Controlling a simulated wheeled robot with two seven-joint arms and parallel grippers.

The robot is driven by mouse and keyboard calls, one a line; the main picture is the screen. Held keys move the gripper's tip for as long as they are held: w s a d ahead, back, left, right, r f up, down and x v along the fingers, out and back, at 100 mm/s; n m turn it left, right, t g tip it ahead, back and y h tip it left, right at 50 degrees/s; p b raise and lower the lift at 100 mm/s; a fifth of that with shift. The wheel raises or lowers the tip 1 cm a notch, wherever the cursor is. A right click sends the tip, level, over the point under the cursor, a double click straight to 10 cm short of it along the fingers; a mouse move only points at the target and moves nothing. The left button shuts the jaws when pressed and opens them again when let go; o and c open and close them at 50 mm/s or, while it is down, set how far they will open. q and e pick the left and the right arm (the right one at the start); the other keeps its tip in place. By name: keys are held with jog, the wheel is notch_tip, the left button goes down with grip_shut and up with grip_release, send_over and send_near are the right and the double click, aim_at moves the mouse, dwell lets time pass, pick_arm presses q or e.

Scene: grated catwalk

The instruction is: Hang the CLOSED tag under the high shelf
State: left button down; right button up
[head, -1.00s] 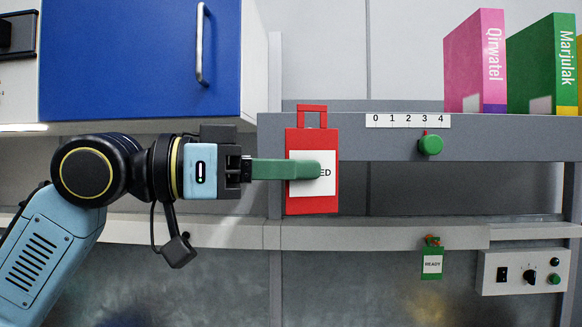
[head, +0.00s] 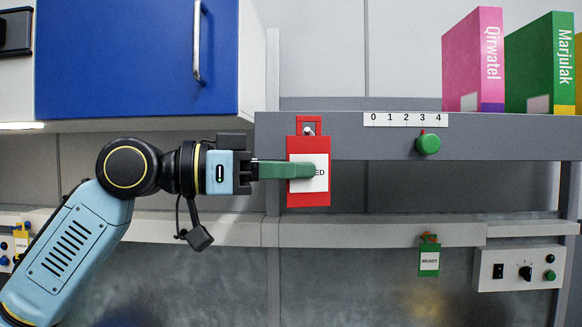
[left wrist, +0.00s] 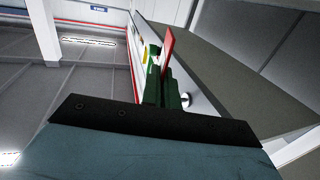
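The red CLOSED tag (head: 308,199), with a white label reading "ED" where uncovered, is upright in front of the high shelf's grey front edge (head: 345,145). My left gripper (head: 300,170) is shut on it from the left, a green finger covering part of the label. A small silver peg (head: 309,131) shows within the tag's top loop; I cannot tell whether it passes through. In the left wrist view the tag (left wrist: 168,45) is edge-on between the green fingers (left wrist: 160,88), and a silver knob end (left wrist: 186,99) shows beside them. My right gripper is not in view.
A blue cabinet door (head: 120,60) is above my left arm. A number strip (head: 405,120) and green knob (head: 428,144) sit right on the shelf edge. Below hang a green READY tag (head: 429,270) and a switch box (head: 520,268). Binders (head: 473,65) stand on the shelf.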

pick_arm(q)
jog(key=w, duration=0.1)
jog(key=w+f+p, duration=0.1)
jog(key=w, duration=0.1)
dwell(0.4)
jog(key=shift+s, duration=0.1)
dwell(0.4)
jog(key=c, duration=1.6)
grip_release()
